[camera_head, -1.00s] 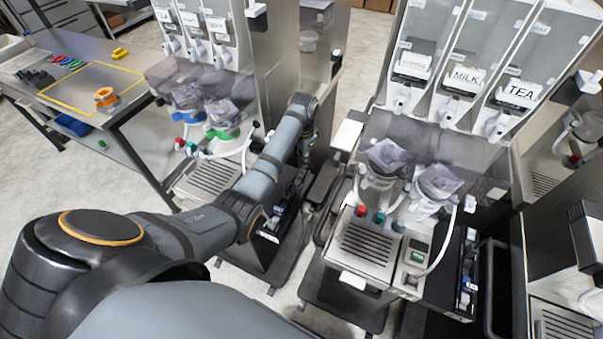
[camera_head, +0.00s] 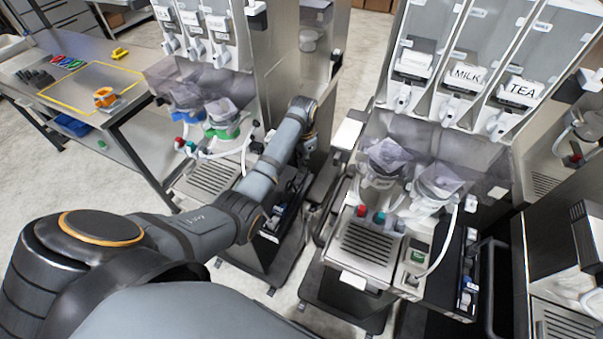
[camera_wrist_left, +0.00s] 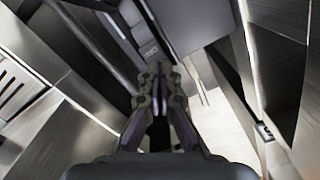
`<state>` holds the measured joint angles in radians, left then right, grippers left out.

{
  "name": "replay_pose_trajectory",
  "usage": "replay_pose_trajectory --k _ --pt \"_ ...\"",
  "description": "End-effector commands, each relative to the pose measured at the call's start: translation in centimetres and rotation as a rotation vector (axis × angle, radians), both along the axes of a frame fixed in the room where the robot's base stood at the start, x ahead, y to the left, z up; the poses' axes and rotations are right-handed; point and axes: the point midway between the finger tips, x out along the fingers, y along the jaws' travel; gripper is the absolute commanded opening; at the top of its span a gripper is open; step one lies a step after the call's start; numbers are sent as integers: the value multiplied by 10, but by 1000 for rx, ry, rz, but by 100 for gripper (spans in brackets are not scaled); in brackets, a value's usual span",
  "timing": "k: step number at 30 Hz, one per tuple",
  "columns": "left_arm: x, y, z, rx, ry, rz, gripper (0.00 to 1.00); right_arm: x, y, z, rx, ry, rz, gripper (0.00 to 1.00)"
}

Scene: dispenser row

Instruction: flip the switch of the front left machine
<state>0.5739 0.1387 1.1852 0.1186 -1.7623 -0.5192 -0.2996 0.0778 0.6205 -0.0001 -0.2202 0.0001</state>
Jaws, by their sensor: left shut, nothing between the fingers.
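The front left machine (camera_head: 255,85) stands left of centre in the head view, with a drip grille (camera_head: 212,178) and a dark lower side (camera_head: 268,240). My left arm crosses in front of it. My left gripper (camera_head: 298,183) points down into the gap at the machine's right side, partly hidden and small there. In the left wrist view, the left gripper (camera_wrist_left: 160,72) has its fingers together with nothing between them. A dark panel beside the fingers carries small fittings. I cannot tell for certain which fitting is the switch. My right gripper is not in view.
A second machine (camera_head: 370,250) with MILK and TEA labels stands close on the right, leaving a narrow gap. A table (camera_head: 75,95) with a yellow outline and small items is at the left. Pale floor shows between them.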

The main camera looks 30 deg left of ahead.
Motion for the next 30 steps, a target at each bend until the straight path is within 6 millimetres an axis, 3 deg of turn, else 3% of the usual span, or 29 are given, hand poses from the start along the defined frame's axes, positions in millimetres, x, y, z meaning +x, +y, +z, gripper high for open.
replay_pose_trajectory --k 24,30 --pt "-1 0 -13 0 2 0 0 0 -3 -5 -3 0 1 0" --pt "-1 0 -6 0 4 0 0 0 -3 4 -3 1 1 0"
